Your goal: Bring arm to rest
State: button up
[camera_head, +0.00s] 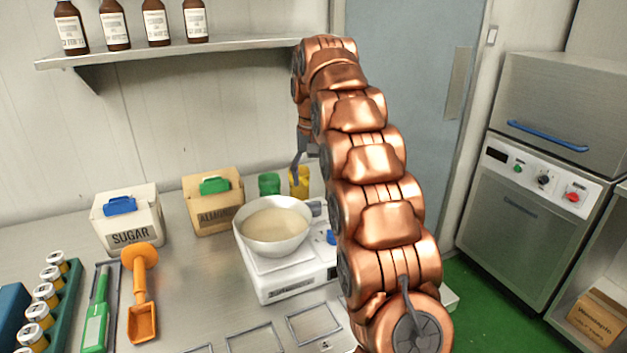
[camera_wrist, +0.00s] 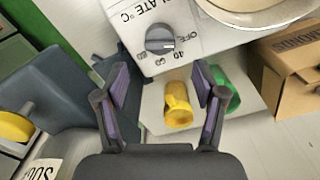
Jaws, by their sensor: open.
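My gripper (camera_wrist: 160,88) is open, with its two purple-padded fingers spread apart and nothing gripped. In the wrist view a yellow cup-like piece (camera_wrist: 178,108) shows between the fingers, and a green one (camera_wrist: 222,88) lies just right of the right finger. In the head view my copper arm rises in front of the counter and bends over toward the back wall. Only a grey part of my gripper shows there, just above the yellow piece (camera_head: 301,182); the rest is hidden behind the arm. The green piece (camera_head: 269,184) stands beside it.
A bowl of pale mix (camera_head: 274,226) sits on a white hotplate (camera_head: 290,285) with a knob (camera_wrist: 160,40), close to my arm. Sugar (camera_head: 128,222) and almond (camera_head: 213,202) boxes stand left. A shelf (camera_head: 170,52) with bottles hangs above. Green floor (camera_head: 480,310) lies right, before an appliance (camera_head: 525,215).

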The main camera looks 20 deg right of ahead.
dwell(0.5)
jog(key=s+a+n+p, duration=0.1)
jog(key=s+a, duration=0.2)
jog(key=s, duration=0.3)
jog(key=s+a+r+p, duration=0.1)
jog(key=s+a, duration=0.1)
jog(key=s, duration=0.4)
jog(key=s+a+n+p, duration=0.1)
jog(key=s+a, duration=0.2)
jog(key=s, duration=0.3)
jog(key=s+a+f, duration=0.1)
jog(key=s+f, duration=0.1)
jog(key=s, duration=0.6)
jog(key=s+a+f+n+g+p, duration=0.1)
jog(key=s+a+f, duration=0.1)
jog(key=s, duration=0.6)
jog(key=s+a+f+n+p, duration=0.1)
jog(key=s+f, duration=0.3)
jog(key=s, duration=0.5)
jog(key=shift+a+f+g, duration=0.15)
jog(key=shift+a+g, duration=0.1)
jog(key=shift+g, duration=0.15)
